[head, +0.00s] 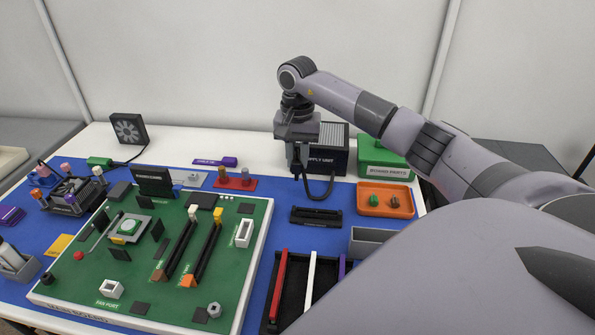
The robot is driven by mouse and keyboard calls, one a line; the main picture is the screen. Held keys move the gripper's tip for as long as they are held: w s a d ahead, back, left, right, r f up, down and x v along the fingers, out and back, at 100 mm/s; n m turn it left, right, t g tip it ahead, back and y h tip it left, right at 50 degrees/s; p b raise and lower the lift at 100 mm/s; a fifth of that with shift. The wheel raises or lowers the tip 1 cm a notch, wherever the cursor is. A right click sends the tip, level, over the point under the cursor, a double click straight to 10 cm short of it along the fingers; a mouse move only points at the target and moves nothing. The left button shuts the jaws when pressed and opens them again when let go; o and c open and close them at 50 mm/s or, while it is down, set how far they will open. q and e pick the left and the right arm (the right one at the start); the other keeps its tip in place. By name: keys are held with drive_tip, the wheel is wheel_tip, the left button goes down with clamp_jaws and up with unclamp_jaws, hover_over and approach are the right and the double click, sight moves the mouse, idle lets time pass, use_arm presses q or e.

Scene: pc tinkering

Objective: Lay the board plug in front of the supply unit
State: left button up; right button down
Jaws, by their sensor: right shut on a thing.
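The supply unit (333,163), a dark box with a ribbed grey top and a white label, stands at the back of the table. My right gripper (298,172) points down in front of its left side and hides part of it. It is shut on the board plug, a small dark piece mostly hidden at the fingertips. A black cable (318,198) hangs in a loop from the plug to the supply unit's front. I cannot tell whether the plug touches the table. My left gripper is out of view.
A green circuit board (60,290) fills the left of the blue mat. A black slotted holder (316,216) lies in front of the cable. An orange tray (408,208) and a green box (384,160) stand to the right. A red stand (235,183) is to the left.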

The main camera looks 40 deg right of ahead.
sight(298, 171)
drive_tip(key=shift+f, duration=2.15)
drive_tip(key=shift+f, duration=0.1)
drive_tip(key=c, duration=1)
unclamp_jaws()
wheel_tip(298, 171, up, 12)
drive_tip(key=shift+r, duration=0.1)
